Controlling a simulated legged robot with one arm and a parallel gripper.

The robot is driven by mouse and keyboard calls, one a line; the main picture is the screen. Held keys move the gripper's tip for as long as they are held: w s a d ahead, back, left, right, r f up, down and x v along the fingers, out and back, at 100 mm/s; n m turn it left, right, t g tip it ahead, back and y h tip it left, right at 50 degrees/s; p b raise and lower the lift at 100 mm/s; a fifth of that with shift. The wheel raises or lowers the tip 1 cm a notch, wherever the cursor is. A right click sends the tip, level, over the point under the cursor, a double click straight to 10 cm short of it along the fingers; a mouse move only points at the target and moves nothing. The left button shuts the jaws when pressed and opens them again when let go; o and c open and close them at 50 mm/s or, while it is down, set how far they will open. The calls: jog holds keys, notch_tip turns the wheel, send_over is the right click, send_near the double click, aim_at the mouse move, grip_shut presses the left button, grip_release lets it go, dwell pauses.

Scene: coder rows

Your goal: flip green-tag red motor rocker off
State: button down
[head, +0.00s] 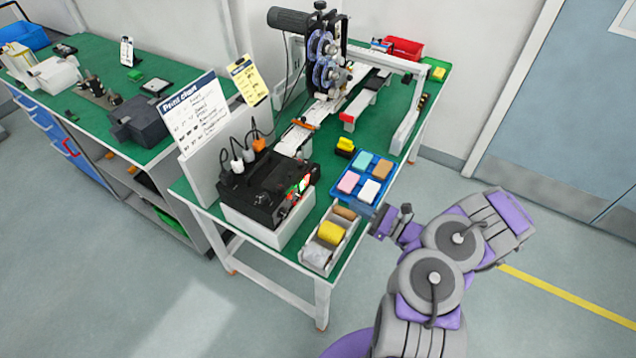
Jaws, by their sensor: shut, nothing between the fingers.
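A black control box (262,190) sits in a white tray on the green-topped bench. A small red rocker (303,184) is on its right-hand face, with a bit of green (292,188) beside it. The rocker is too small to show which side is pressed.
A coder machine (325,60) stands behind. A sign (190,118) stands left.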

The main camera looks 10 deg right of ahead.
aim_at(309, 178)
dwell(0.3)
jog(key=b+x, duration=0.3)
jog(key=x, duration=1.1)
jog(key=shift+b, duration=0.3)
